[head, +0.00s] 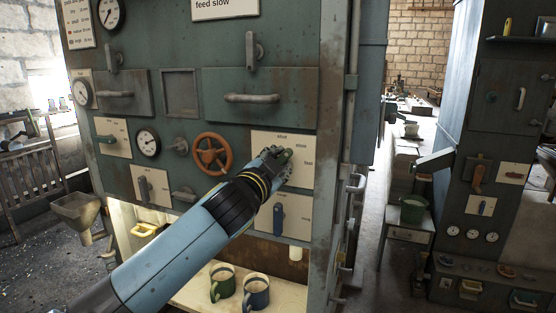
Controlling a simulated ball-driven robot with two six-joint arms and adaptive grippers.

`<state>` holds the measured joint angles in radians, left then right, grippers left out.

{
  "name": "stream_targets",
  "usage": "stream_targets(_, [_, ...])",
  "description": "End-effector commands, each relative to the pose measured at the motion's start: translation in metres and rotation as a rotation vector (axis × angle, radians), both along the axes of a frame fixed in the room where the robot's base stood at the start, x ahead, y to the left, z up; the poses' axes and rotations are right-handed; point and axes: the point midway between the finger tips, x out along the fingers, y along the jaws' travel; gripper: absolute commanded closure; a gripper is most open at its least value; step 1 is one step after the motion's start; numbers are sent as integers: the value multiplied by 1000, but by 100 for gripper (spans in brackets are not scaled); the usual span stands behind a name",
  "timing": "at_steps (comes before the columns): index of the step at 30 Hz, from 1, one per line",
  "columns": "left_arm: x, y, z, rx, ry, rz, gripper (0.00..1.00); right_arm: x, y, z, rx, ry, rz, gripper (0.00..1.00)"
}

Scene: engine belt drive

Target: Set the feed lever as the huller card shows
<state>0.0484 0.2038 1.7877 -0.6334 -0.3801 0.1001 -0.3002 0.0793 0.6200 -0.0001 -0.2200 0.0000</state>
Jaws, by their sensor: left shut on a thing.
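The huller card (224,9) is at the top of the green machine and its visible line reads "feed slow". A pale plate (305,140) on the machine front carries small words that look like "shut", "slow" and "fast" from top to right. My left gripper (284,157) is at this plate, shut on the feed lever there. The gripper hides most of the lever, so I cannot tell exactly which word it points at. My right gripper is not in view.
An orange handwheel (210,153) is left of my gripper. Another lever plate (296,216) with a blue lever (278,219) is just below. A green mug (222,283) and a blue mug (256,291) stand on the lower shelf. Another machine stands at right beyond an aisle.

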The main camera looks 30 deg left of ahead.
Motion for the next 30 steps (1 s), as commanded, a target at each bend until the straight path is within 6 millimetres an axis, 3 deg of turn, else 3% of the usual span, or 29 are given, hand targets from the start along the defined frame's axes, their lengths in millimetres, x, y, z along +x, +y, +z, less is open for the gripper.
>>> stream_targets(21, [0,-1,-1,77,19,-1,100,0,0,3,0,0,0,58])
stream_targets(22, [0,-1,-1,76,19,-1,74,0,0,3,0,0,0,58])
stream_targets(26, [0,-1,-1,76,19,-1,58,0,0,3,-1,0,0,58])
stream_targets(30, [0,-1,-1,76,18,0,58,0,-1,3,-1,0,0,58])
